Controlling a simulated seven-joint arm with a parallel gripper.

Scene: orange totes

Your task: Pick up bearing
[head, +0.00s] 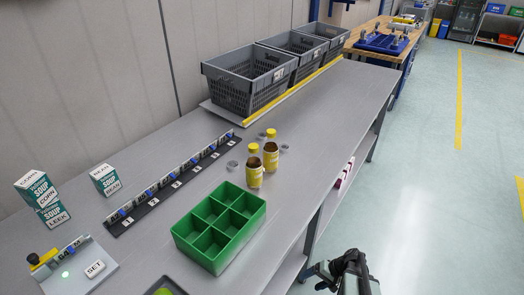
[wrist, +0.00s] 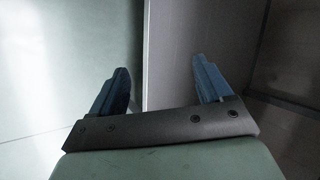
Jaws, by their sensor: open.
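I cannot pick out a bearing for certain. Small grey round pieces lie on the grey bench (head: 330,120): one (head: 232,165) left of the yellow jars, one (head: 285,148) to their right and one (head: 262,135) behind them. They are too small to identify. My gripper (wrist: 160,68) shows in the wrist view with its two blue fingers spread and nothing between them. Below it are pale floor and a grey panel or bench edge. In the head view, a dark part of my arm (head: 345,270) is off the bench's right side, over the floor.
A green six-compartment tray (head: 190,243) stands near the bench's front edge, with yellow jars (head: 254,178) behind it. Grey crates (head: 248,82) stand at the back.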

